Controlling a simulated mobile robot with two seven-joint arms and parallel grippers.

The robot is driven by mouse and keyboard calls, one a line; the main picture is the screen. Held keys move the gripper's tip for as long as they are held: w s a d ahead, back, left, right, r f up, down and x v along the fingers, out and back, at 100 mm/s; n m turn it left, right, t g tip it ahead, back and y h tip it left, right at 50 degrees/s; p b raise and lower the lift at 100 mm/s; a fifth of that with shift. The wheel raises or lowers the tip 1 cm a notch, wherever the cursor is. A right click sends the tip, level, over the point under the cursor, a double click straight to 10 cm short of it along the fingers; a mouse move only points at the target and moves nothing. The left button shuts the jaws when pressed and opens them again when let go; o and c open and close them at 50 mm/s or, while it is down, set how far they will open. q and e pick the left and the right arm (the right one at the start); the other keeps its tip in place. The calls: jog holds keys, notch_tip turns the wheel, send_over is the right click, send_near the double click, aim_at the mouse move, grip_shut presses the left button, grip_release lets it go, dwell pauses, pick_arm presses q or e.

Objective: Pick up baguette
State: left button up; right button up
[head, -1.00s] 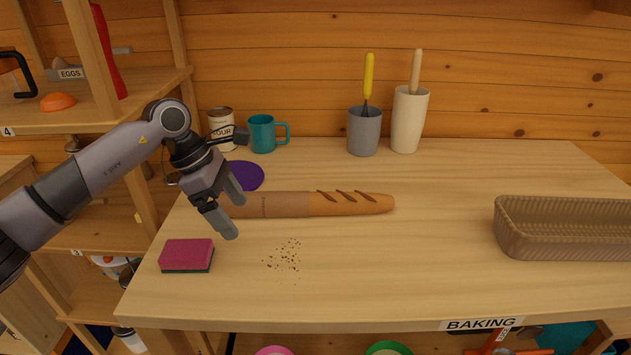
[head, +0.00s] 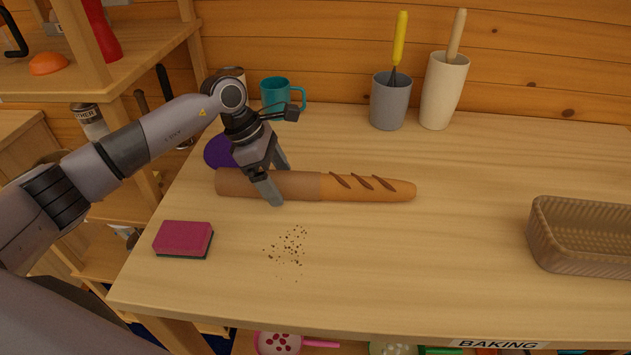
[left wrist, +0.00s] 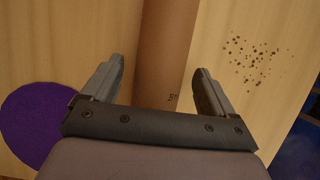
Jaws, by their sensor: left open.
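The baguette (head: 345,187) lies flat on the wooden table, its left half in a brown paper sleeve and its scored crust to the right. My left gripper (head: 279,185) is over the sleeved half, its fingers open on the far and near sides. In the left wrist view, the brown sleeve (left wrist: 168,45) runs between the two open fingers (left wrist: 160,85), with a gap on each side. Whether the fingers touch it cannot be told. My right gripper is not in view.
A purple disc (head: 219,152) lies behind the gripper. A red sponge (head: 184,238) and crumbs (head: 288,247) are in front. A teal mug (head: 277,92), a grey pot with a whisk (head: 390,103) and a cream holder (head: 442,95) stand behind. A basket (head: 575,265) is right.

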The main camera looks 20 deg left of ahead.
pick_arm(q)
jog(key=shift+d+f, duration=0.2)
jog(key=shift+f, duration=0.35)
jog(key=shift+w+r, duration=0.1)
jog(key=c, duration=1.2)
